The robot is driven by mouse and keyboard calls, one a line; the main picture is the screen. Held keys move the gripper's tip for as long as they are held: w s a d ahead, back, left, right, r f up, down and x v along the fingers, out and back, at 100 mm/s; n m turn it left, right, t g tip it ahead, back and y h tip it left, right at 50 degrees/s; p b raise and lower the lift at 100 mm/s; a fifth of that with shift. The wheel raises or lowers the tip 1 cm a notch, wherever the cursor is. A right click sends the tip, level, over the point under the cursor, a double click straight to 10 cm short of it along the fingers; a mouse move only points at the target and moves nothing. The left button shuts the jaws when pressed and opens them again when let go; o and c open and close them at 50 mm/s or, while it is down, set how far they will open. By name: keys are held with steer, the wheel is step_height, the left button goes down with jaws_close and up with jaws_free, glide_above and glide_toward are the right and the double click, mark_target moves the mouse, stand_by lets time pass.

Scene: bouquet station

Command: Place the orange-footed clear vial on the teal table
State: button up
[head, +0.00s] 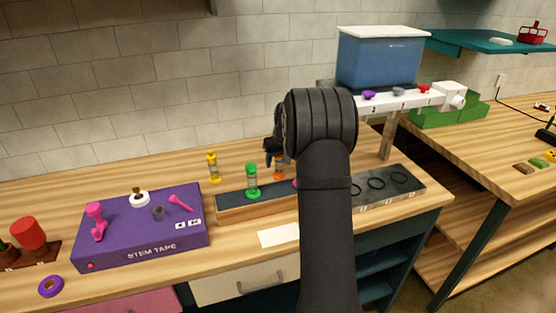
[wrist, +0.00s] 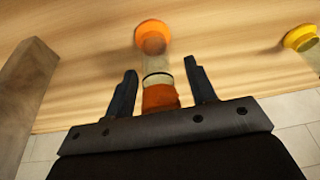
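The orange-footed clear vial (head: 278,170) stands behind the dark rack in the head view, partly hidden by the rack and my arm. In the wrist view the vial (wrist: 156,68) has an orange foot, a clear body with a dark band and an orange top. My gripper (wrist: 160,75) is open, with one finger on each side of the vial and gaps showing on both sides. In the head view my gripper (head: 271,152) is mostly hidden behind my arm. A teal surface (head: 470,43) is at the upper right.
A yellow vial (head: 212,167) stands left of the orange one; a green vial (head: 252,181) stands in the dark rack (head: 230,204). A purple box (head: 140,228) is at the left. A blue bin (head: 380,58) sits high at the back. The teal surface holds a red item (head: 532,34) and a white dish (head: 501,41).

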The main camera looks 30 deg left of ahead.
steer(key=shift+r, duration=0.1)
steer(key=v, duration=1.2)
steer(key=x, duration=1.2)
steer(key=shift+f, duration=0.3)
step_height(320, 180, up, 3)
steer(key=shift+r, duration=0.95)
